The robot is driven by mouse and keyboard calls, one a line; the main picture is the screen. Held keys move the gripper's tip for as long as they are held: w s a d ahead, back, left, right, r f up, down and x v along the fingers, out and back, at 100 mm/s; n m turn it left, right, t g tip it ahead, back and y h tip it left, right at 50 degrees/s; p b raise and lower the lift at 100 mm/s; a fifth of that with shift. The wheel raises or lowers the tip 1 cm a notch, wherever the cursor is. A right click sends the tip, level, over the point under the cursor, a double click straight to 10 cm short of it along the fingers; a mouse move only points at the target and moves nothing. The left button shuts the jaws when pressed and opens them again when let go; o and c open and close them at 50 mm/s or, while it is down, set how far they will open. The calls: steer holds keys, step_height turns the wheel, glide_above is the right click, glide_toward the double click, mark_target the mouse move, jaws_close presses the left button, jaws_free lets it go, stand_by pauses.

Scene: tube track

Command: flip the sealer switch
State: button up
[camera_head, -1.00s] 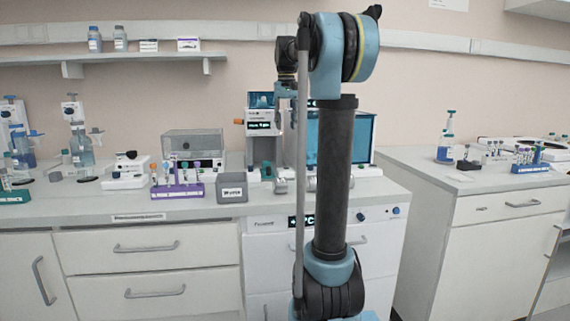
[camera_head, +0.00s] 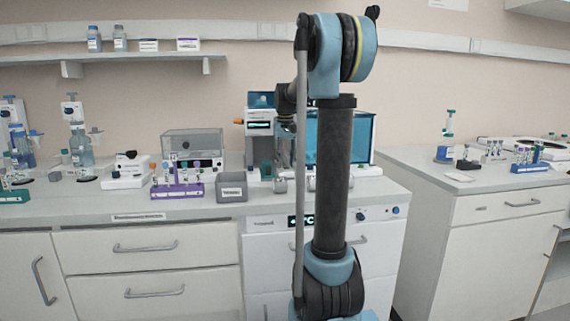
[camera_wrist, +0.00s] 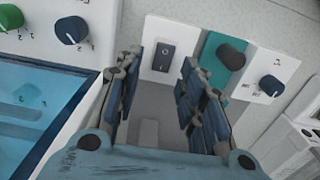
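In the wrist view a dark rocker switch (camera_wrist: 163,55) sits on a white plate. No readable label shows on it, so I cannot tell for sure that it is the sealer switch. My gripper (camera_wrist: 161,66) is open, with its blue-padded fingers on either side of the switch in the picture. Nothing is held. I cannot tell whether the fingers touch the plate. A white device with a small lit display (camera_head: 260,125) stands on the bench left of my arm.
A teal plate with a black knob (camera_wrist: 231,54) and a white plate with a blue knob (camera_wrist: 270,86) lie right of the switch. A blue-windowed tank (camera_wrist: 40,105) is at left. A grey bin (camera_head: 231,188) and purple tube rack (camera_head: 177,191) stand on the bench.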

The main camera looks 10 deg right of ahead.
steer(key=shift+f, duration=0.25)
jaws_close()
steer(key=shift+s, duration=0.1)
steer(key=shift+s+t, duration=0.1)
steer(key=shift+t, duration=0.5)
